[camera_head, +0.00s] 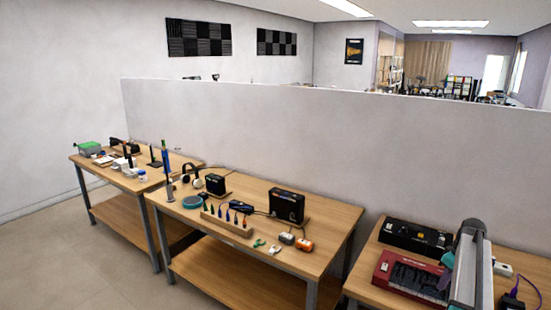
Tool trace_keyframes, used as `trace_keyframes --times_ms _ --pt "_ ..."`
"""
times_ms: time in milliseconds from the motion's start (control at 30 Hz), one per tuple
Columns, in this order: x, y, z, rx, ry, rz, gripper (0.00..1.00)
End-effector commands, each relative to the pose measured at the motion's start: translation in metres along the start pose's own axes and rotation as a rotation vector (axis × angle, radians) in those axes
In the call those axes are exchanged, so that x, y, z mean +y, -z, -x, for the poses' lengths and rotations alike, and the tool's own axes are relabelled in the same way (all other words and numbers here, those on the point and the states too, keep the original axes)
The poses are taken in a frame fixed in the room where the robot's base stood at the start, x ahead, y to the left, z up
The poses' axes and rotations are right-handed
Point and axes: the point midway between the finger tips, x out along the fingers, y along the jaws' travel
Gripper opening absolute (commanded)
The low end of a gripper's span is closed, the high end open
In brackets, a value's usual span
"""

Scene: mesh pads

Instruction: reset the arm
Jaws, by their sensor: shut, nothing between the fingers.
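My gripper is not clearly seen in the head camera view, and I cannot make out any fingertips. A long grey shape stands over the right table and covers part of its surface. I cannot tell from this picture whether it belongs to my arm. No held object shows.
A wooden workbench (237,251) in the middle holds a black box (287,205), a teal round item (192,202) and several small tools. Another bench (117,182) stands at left. The right table (365,285) holds a red device (408,275). A low partition (290,130) runs behind. Floor at lower left is clear.

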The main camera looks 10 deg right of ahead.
Motion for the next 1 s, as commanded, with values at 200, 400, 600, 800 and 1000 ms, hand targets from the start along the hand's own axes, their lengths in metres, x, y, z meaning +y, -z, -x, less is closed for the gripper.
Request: trace_keyframes --times_ms 200,400,600,800,1000 --pt "-0.032 0.009 -0.037 -0.019 0.023 -0.016 0.00" --pt "-0.077 0.017 -0.088 -0.050 0.055 -0.041 0.00" --pt "-0.143 0.021 -0.154 -0.102 0.092 -0.079 0.00" --pt "-0.213 0.015 -0.216 -0.161 0.121 -0.117 0.00" --pt "-0.284 0.000 -0.271 -0.227 0.140 -0.155 0.00"
